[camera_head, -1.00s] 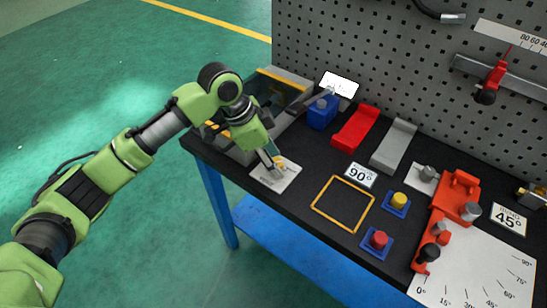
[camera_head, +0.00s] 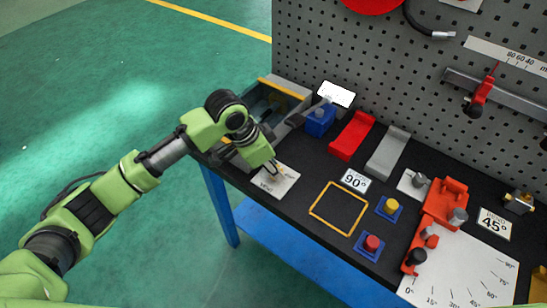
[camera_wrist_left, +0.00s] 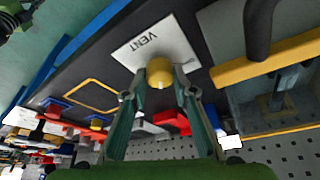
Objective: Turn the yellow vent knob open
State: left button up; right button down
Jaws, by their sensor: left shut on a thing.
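The yellow vent knob (camera_wrist_left: 160,71) sits on a white plate (camera_wrist_left: 178,50) marked VENT. In the left wrist view the knob is between my left gripper's (camera_wrist_left: 155,84) two fingertips, which are shut on it. In the head view my left gripper (camera_head: 275,172) reaches down to the VENT plate (camera_head: 284,186) at the left front of the bench, and its fingers mostly hide the knob. My right gripper is not in view.
Behind the gripper stands a grey bin with a yellow edge (camera_head: 284,87). A blue block (camera_head: 319,121), a red ramp (camera_head: 352,136) and a grey ramp (camera_head: 388,152) stand to the right. A yellow square outline (camera_head: 339,208) and two buttons lie on the bench in front.

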pick_arm(q)
jog(key=n+y+p, duration=0.1)
jog(key=n+p, duration=0.2)
jog(key=p, duration=0.1)
jog(key=n+t+p, duration=0.1)
jog(key=n+p, duration=0.2)
jog(key=p, duration=0.1)
jog(key=n+t+y+p, duration=0.1)
jog(key=n+p, duration=0.2)
jog(key=p, duration=0.1)
jog(key=shift+s+d+r+y, duration=0.25)
jog(key=shift+s+d+y, duration=0.05)
jog(key=n+y+p, duration=0.1)
jog(key=n+p, duration=0.1)
jog(key=shift+f+n, duration=0.15)
jog(key=shift+n, duration=0.25)
jog(key=shift+f+n+y+p, duration=0.1)
jog(key=shift+n+y+p, duration=0.6)
jog(key=shift+n, duration=0.7)
jog(key=shift+w+t, duration=0.1)
jog(key=shift+t, duration=0.2)
jog(key=o, duration=1.1)
jog(key=v, duration=1.2)
jog(key=shift+w, duration=0.1)
